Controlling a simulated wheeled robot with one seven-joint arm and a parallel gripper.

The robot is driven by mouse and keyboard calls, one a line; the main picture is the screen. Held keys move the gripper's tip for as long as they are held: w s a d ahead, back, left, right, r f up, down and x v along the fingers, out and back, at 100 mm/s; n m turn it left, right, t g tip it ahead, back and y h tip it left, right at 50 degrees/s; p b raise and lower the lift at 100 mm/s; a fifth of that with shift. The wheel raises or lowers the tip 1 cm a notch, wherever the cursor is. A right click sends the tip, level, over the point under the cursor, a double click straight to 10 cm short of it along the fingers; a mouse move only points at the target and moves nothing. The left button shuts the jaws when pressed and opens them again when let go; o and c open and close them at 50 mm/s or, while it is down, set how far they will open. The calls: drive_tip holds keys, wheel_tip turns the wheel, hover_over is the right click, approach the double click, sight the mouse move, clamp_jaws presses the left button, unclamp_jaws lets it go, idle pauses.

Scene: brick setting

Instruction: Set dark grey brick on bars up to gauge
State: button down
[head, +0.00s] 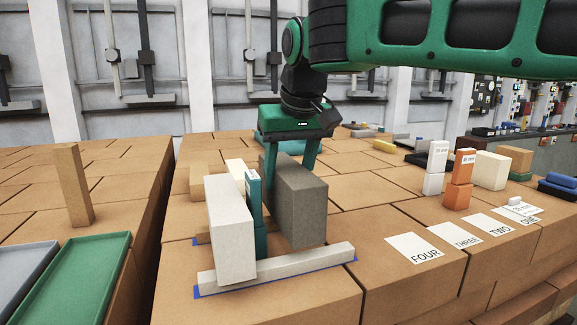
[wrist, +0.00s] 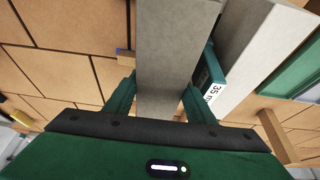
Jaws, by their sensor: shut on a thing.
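My gripper (head: 290,165) is shut on the dark grey brick (head: 300,200), which is upright; the wrist view shows the brick (wrist: 165,60) between both fingers. The teal gauge (head: 254,200) stands left of it, beside a pale brick (head: 230,235) on the bars. The gauge's label, partly readable as 35, shows in the wrist view (wrist: 213,90). A narrow gap shows there between dark brick and gauge. The front bar (head: 300,262) is pale, with blue marks at its ends; the rear bar is mostly hidden. I cannot tell whether the dark brick touches the bars.
At right lie white cards (head: 415,249) numbered one to four, with white (head: 435,165) and orange (head: 459,180) labelled blocks behind. A green tray (head: 85,275) and a tall brown block (head: 73,185) are at left, across a gap. Brown stack surface right of the bars is clear.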

drive_tip(key=shift+f, duration=1.35)
drive_tip(key=shift+f, duration=0.4)
drive_tip(key=c, duration=1.1)
unclamp_jaws()
drive_tip(key=shift+f, duration=0.1)
drive_tip(key=shift+r, duration=0.4)
drive_tip(key=v, duration=1.2)
drive_tip(key=shift+s+d, duration=0.1)
